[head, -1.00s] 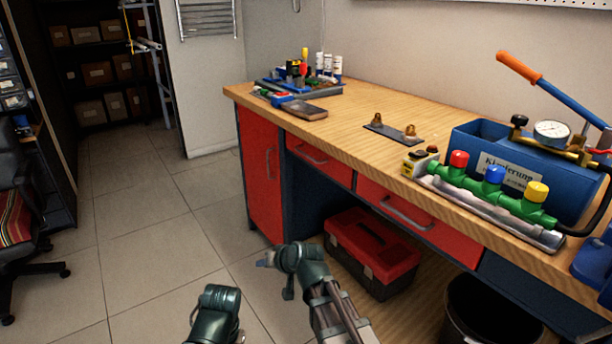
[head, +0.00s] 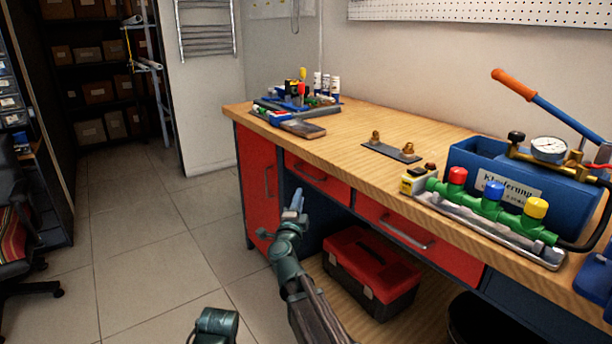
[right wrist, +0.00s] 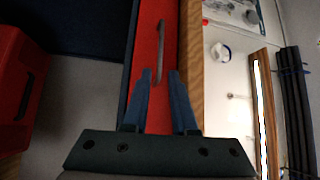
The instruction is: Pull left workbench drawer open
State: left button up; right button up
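The left workbench drawer (head: 332,188) is a red front under the wooden top, with a grey bar handle (head: 308,172). It looks shut. My right gripper (head: 297,197) is in front of and below this drawer, pointing up toward it. In the right wrist view its two blue-grey fingers (right wrist: 161,78) are apart with nothing held. The handle (right wrist: 161,52) shows there ahead of the fingertips, roughly in line with the gap between them, against the red drawer front (right wrist: 148,30). I cannot tell whether they touch. Only a piece of my left arm shows at the bottom; its gripper is out of sight.
A second red drawer (head: 420,243) is to the right, and a red cabinet door (head: 257,190) to the left. A red and black toolbox (head: 370,270) stands below. The bench top (head: 350,125) carries a manifold (head: 490,210) and a blue pump (head: 525,180). Floor at left is free.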

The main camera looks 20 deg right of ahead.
aim_at(306, 174)
jog(key=p+x, duration=0.1)
jog(key=x, duration=1.2)
jog(key=shift+w+d+p, duration=0.1)
jog(key=shift+w+p, duration=0.25)
jog(key=shift+p, duration=0.05)
grip_shut()
dwell(0.8)
